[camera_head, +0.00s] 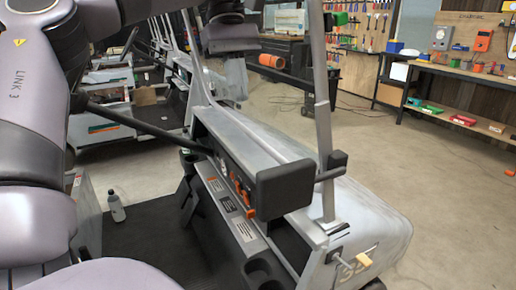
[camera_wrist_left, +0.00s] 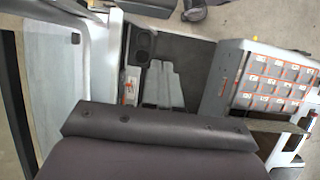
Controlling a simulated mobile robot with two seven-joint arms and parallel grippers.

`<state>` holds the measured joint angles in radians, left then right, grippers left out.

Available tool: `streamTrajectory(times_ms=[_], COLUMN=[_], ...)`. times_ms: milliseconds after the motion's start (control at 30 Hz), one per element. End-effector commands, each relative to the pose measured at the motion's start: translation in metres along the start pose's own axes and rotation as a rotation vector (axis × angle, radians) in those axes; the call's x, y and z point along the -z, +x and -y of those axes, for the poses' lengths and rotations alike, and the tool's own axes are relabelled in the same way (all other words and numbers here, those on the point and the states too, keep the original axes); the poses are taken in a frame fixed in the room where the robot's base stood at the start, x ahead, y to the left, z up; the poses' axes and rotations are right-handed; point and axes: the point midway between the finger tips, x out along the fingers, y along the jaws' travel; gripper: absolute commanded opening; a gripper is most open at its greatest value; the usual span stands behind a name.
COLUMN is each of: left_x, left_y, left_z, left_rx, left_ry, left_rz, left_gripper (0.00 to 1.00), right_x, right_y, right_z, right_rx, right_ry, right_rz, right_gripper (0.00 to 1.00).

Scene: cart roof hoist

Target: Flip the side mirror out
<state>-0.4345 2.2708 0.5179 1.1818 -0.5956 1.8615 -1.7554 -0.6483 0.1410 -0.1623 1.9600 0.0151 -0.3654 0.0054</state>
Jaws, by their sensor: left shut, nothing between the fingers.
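The side mirror (camera_head: 285,190) is a dark rounded block in the head view, joined by a short black bracket (camera_head: 331,166) to the cart's upright roof post (camera_head: 322,110). It lies inward of the post, over the dash; its reflecting face does not show. My left gripper (camera_head: 232,80) hangs from its dark wrist at top centre, above and behind the mirror and apart from it. It looks shut and empty. In the left wrist view only my dark hand body shows at the bottom; its fingertips are hidden. My right gripper is in neither view.
The cart's dash (camera_head: 225,195) and pale front hood (camera_head: 375,220) lie below the mirror. A second roof post (camera_head: 190,55) stands behind. A bottle (camera_head: 116,206) stands at the left. Open floor (camera_head: 440,160) lies to the right, before a workbench (camera_head: 465,75).

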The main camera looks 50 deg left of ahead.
Motion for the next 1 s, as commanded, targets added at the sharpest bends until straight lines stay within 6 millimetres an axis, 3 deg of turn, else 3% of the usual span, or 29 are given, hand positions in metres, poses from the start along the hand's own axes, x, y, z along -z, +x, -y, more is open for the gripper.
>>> streamTrajectory(times_ms=[267, 733, 1000], left_x=[0.001, 0.0, -0.031], left_y=[0.02, 0.104, 0.113], left_z=[0.0, 0.001, 0.0], left_rx=[0.0, 0.001, -0.001], left_ry=[0.0, 0.0, 0.002], left_rz=[0.003, 0.004, 0.002], left_gripper=[0.0, 0.0, 0.0], right_x=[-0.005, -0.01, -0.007], right_y=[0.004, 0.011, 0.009], right_z=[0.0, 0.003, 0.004], right_rx=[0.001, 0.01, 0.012], right_ry=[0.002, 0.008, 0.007], right_rz=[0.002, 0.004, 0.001], right_gripper=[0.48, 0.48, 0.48])
